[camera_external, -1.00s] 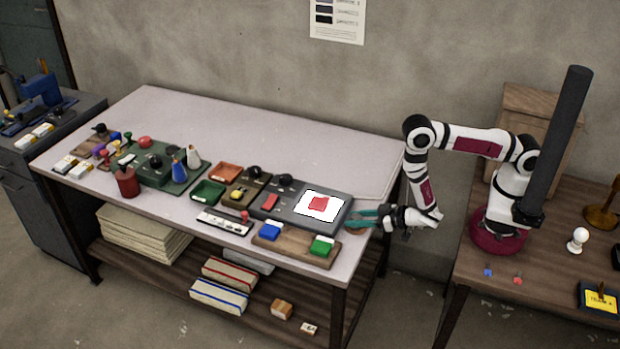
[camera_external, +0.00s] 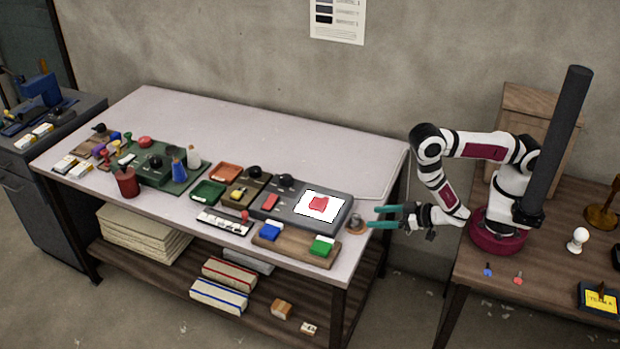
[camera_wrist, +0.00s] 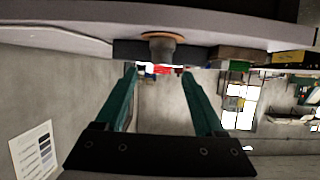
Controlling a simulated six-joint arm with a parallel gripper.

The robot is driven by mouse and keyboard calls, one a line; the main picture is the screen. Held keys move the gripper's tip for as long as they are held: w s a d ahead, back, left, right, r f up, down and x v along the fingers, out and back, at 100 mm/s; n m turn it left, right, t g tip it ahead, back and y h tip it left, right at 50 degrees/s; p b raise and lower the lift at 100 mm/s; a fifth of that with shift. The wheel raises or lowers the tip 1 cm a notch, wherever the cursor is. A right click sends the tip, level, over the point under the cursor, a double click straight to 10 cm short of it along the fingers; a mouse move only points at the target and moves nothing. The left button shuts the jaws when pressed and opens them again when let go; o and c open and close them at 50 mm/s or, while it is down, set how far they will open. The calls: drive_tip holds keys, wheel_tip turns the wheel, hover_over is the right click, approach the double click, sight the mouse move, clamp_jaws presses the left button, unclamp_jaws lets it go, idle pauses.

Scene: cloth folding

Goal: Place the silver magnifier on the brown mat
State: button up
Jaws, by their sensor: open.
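The silver magnifier (camera_external: 356,220) is a small grey, squat cylinder near the right end of the white table. It stands on the round brown mat (camera_external: 354,232). In the wrist view, which looks upside down, the magnifier (camera_wrist: 161,52) sits against the brown mat (camera_wrist: 163,35). My gripper (camera_external: 374,217) has teal fingers and is just right of the magnifier, apart from it as far as I can tell. In the wrist view my gripper (camera_wrist: 158,73) is open, its fingers spread with nothing between them.
A dark grey slab (camera_external: 334,217) with a white sheet and red piece lies left of the mat. A wooden board (camera_external: 285,247) with blue and green blocks is at the front edge. The gap between the table and my base is open.

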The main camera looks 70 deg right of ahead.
drive_tip(key=w+d+r+m+g+h, duration=0.1)
drive_tip(key=m, duration=0.1)
drive_tip(key=w+d+r+m, duration=0.1)
drive_tip(key=w+m, duration=0.1)
drive_tip(key=shift+d+r+g+h, duration=0.15)
drive_tip(key=shift+r+g+h, duration=0.2)
drive_tip(key=shift+g+h, duration=0.05)
drive_tip(key=s+r+m+g+y, duration=0.25)
drive_tip(key=s+r+g, duration=0.55)
drive_tip(key=r, duration=0.4)
drive_tip(key=s+d+r+g, duration=0.1)
drive_tip(key=s+r+g, duration=0.1)
drive_tip(key=s, duration=0.6)
drive_tip(key=s+d+r+n+g+y, duration=0.1)
drive_tip(key=s+d+r+g, duration=0.1)
drive_tip(key=s+r, duration=0.3)
drive_tip(key=s, duration=0.3)
drive_tip(key=shift+r, duration=0.25)
